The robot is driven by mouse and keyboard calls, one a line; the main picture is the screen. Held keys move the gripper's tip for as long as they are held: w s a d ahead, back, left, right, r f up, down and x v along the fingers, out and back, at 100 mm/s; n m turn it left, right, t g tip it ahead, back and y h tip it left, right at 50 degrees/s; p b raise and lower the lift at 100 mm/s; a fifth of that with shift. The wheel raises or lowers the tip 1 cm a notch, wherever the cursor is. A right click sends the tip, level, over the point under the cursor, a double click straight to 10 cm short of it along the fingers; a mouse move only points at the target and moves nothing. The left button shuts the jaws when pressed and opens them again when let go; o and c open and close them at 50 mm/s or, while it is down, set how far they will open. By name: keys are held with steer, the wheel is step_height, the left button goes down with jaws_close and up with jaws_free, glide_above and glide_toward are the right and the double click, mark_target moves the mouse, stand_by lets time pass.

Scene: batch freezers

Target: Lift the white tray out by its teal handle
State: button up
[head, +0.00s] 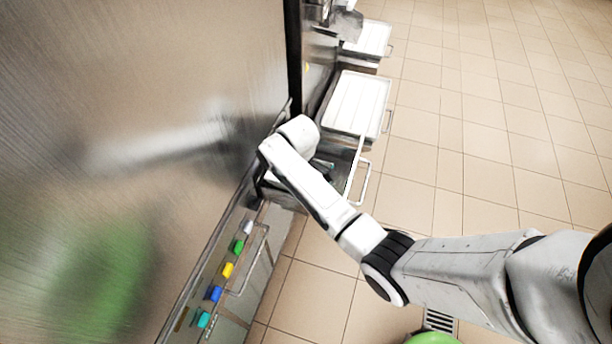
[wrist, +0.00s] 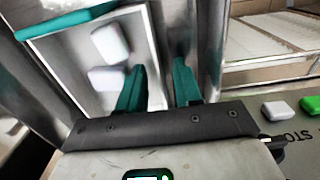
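The white tray (wrist: 72,58) shows in the upper left of the wrist view, with two white blocks (wrist: 110,42) lying in it. A teal handle (wrist: 66,20) runs along its far edge at the top left. My gripper (wrist: 160,82) has two teal fingers, spread apart with a gap between them. The left finger overlaps the tray's inside and the right one appears beyond its right wall; I cannot tell whether either touches. The fingers are apart from the handle. In the head view my arm's wrist hides most of the gripper and tray.
A steel freezer front (head: 170,130) fills the left of the head view. Coloured buttons (head: 227,269) line its panel. A pulled-out drawer (head: 357,178) is beside my wrist, with white-covered drawers (head: 357,103) beyond. The tiled floor (head: 490,150) at right is clear.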

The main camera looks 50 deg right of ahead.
jaws_close()
steer(key=shift+r, duration=0.15)
stand_by(0.5)
